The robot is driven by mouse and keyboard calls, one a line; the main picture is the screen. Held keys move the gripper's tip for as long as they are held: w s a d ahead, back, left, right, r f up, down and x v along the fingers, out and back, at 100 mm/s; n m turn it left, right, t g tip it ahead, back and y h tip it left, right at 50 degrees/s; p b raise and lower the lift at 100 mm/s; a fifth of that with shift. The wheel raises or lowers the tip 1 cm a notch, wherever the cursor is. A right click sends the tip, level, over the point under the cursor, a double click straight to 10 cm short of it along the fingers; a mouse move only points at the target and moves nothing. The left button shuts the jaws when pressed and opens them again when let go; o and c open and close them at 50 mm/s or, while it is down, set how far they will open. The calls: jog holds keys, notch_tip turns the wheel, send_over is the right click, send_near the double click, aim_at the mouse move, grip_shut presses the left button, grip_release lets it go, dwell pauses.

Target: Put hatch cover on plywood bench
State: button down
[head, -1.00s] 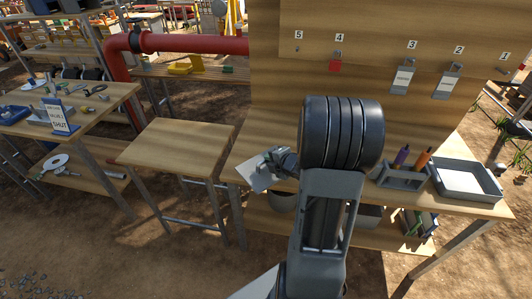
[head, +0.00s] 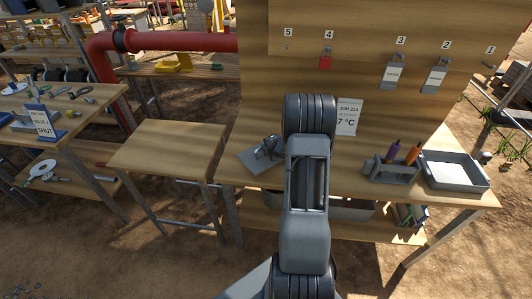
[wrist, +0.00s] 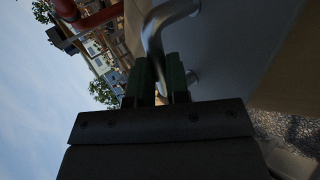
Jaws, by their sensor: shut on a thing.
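The hatch cover (head: 248,163) is a flat grey plate with a bent metal handle (wrist: 152,40). I cannot tell whether the plate touches the bench top. My arm hides part of the bench. A smaller wooden table (head: 168,145) with an empty top stands to the left.
A grey holder (head: 390,170) with screwdriver-like handles and a grey tray (head: 455,172) stand on the bench's right. Padlocks hang on the backboard (head: 370,65); a 7 °C card (head: 348,117) is behind my arm. A red pipe (head: 180,43) runs behind at left.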

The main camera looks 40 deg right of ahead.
jog(key=shift+w+f, duration=0.3)
jog(key=shift+w+d+f+p, duration=0.15)
jog(key=shift+f+p, duration=0.1)
jog(key=shift+f, duration=0.65)
jog(key=shift+w+f+p, duration=0.1)
jog(key=shift+f+p, duration=0.1)
jog(key=shift+f, duration=0.7)
jog(key=c, duration=1.1)
grip_release()
